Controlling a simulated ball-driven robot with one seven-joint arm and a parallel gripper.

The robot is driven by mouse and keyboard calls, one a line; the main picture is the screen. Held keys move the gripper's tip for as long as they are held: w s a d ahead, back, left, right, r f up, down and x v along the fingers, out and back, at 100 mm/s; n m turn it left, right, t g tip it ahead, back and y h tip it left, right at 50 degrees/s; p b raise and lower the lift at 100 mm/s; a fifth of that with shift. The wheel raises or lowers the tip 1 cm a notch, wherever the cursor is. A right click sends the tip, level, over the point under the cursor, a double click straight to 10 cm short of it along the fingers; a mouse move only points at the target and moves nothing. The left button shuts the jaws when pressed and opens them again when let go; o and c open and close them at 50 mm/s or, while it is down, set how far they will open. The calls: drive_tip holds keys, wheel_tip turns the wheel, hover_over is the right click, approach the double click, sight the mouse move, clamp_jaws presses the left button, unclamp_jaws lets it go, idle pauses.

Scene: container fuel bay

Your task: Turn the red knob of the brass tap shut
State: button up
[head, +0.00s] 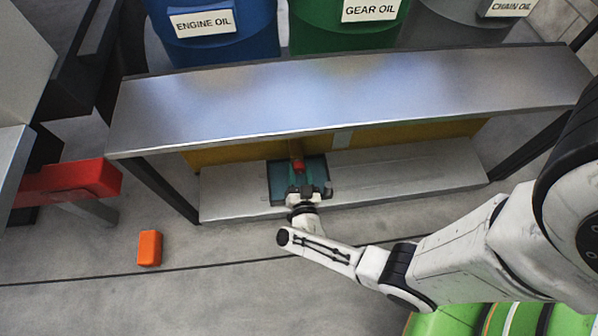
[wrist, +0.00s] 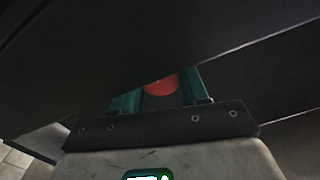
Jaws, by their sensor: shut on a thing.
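The brass tap's body is mostly hidden by the shelf and my gripper. My gripper (head: 299,175) reaches in from the front, its teal fingers at the knob. In the wrist view the red knob (wrist: 160,87) appears as a round face between the two teal fingers (wrist: 161,94), which are shut on it. The knob's turn angle cannot be told.
The metal shelf (head: 330,95) overhangs my gripper closely. An orange block (head: 149,248) lies on the floor at left. A red bar (head: 68,180) juts in at far left. The front floor is mostly clear.

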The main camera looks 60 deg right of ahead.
drive_tip(key=o, duration=1.1)
drive_tip(key=shift+c, duration=0.2)
drive_tip(key=p+v, duration=0.1)
drive_tip(key=v, duration=1)
drive_tip(key=shift+p, duration=0.3)
